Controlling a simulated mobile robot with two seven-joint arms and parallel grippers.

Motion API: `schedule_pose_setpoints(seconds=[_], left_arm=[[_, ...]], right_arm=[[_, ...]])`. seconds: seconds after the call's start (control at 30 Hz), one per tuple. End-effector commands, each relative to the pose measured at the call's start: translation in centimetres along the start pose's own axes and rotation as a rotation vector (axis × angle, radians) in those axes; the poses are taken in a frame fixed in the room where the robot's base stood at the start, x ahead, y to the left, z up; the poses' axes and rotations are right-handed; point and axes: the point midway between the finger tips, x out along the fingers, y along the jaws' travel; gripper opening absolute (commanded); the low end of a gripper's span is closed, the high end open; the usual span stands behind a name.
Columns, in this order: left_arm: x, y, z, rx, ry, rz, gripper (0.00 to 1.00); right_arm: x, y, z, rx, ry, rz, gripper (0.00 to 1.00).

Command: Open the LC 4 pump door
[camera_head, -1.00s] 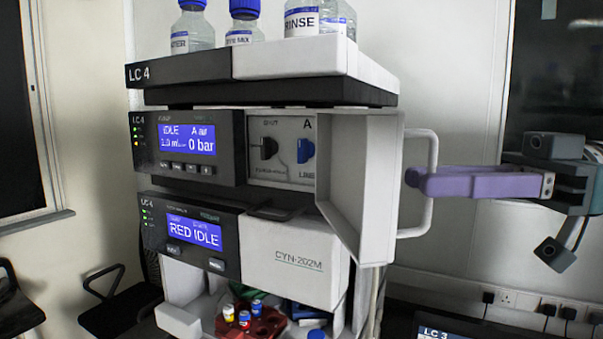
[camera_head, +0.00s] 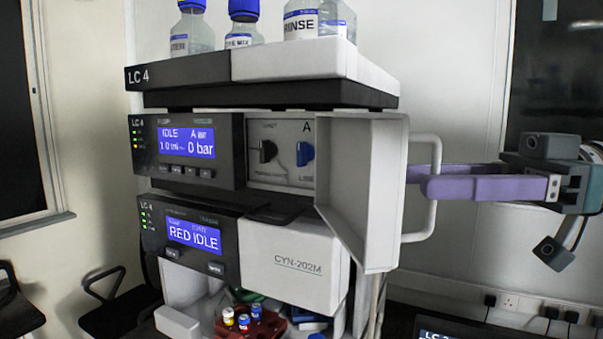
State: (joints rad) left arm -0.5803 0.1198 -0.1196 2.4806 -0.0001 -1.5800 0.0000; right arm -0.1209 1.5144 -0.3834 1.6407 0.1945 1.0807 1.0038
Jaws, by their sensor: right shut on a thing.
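The LC 4 pump unit (camera_head: 187,188) has a blue screen reading IDLE and 0 bar. Its pale door (camera_head: 362,165) stands swung outward to the right, showing the bay (camera_head: 281,150) with a black knob and a blue part. The door's white loop handle (camera_head: 419,239) sticks out on the right. My right gripper (camera_head: 415,181) has two purple fingers at the upright bar of this handle, one on the near side and one behind. It is shut on the handle. My left gripper is not in view.
Bottles (camera_head: 319,18) stand on the tray (camera_head: 290,65) above the pump. Below are a RED IDLE module (camera_head: 192,237), a CYN-202M panel (camera_head: 291,263) and a red vial rack (camera_head: 266,328). A dark monitor (camera_head: 450,332) sits low right.

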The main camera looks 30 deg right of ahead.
Motion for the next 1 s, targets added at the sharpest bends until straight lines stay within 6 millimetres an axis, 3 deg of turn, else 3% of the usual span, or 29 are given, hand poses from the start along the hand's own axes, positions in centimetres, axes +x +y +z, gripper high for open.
schedule_pose_setpoints(seconds=[0.27,0.7,1.0], left_arm=[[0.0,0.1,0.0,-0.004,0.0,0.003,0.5],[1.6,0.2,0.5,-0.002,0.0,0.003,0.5],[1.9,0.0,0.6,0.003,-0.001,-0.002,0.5]], right_arm=[[-0.6,0.1,0.2,0.004,-0.006,0.005,0.38],[-8.4,0.1,0.4,-0.001,-0.006,0.003,0.38],[-10.0,0.0,0.0,0.0,0.0,0.0,0.38]])
